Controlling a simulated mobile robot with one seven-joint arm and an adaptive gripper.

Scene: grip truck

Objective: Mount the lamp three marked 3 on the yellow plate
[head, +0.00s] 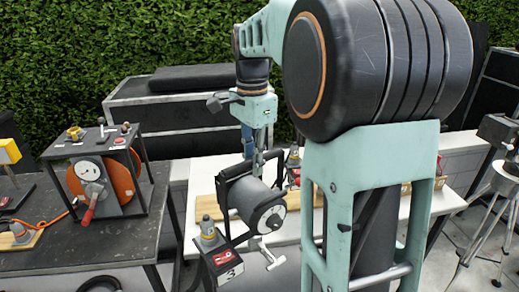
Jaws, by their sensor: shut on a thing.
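My gripper (257,165) is shut on the black bracket of a lamp (247,200), seen from the side. The lamp has a dark grey drum body with a pale round end and hangs in front of the white table. A black box marked 3 (224,264) shows just below and left of it, with a red switch and a grey knob with a yellow ring. I cannot tell whether box and lamp are joined. A pale T-shaped handle (270,262) shows below the lamp. A yellowish board (203,209) lies on the table, partly hidden; I cannot tell if it is the yellow plate.
A dark table (100,245) at left bears an orange cable reel in a black frame (104,178) and a small board with a grey knob. The white table (207,172) extends behind the lamp. My arm blocks much of the right side. A tripod (497,220) stands far right.

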